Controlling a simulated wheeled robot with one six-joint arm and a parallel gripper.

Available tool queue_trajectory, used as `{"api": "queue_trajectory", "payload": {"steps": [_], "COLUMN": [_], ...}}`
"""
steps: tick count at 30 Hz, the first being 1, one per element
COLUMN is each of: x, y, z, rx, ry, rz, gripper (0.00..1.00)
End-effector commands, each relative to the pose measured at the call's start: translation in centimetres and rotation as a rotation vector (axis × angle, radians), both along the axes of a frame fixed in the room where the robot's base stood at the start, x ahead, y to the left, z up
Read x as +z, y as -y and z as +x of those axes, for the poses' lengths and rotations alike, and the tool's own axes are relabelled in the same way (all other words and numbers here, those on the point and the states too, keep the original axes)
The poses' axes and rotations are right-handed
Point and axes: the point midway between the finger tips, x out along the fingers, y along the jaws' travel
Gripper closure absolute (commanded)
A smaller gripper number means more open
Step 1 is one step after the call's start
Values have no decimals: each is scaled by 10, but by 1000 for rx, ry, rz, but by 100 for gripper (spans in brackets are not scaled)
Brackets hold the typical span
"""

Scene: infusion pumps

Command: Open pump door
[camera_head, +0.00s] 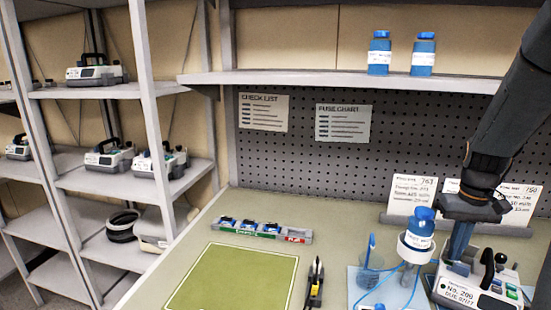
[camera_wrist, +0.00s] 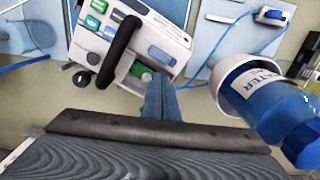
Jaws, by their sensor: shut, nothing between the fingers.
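The infusion pump (camera_head: 478,287) stands at the lower right of the bench in the head view, cut by the frame edge. It has a white body, a black handle and a label reading "No. 200". In the wrist view the pump (camera_wrist: 176,40) shows upside down at the top, with its black handle (camera_wrist: 119,50) and green and blue parts. My gripper (camera_head: 455,256) points down at the pump's back left in the head view. In the wrist view my gripper (camera_wrist: 160,84) is shut and empty, its tips close to the pump's edge. I cannot tell contact or the door's state.
A blue water bottle (camera_head: 420,228) in a white holder stands close left of the pump, and close right of my fingers in the wrist view (camera_wrist: 272,100). The green mat (camera_head: 235,280) is clear.

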Motion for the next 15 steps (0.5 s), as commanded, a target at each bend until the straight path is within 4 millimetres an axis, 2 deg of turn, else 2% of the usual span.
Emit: {"api": "queue_trajectory", "payload": {"steps": [7,15], "x": [2,9], "y": [-3,-3], "z": [-13,-14], "rx": [0,1], "ry": [0,1], "rz": [0,0], "gripper": [100,100]}}
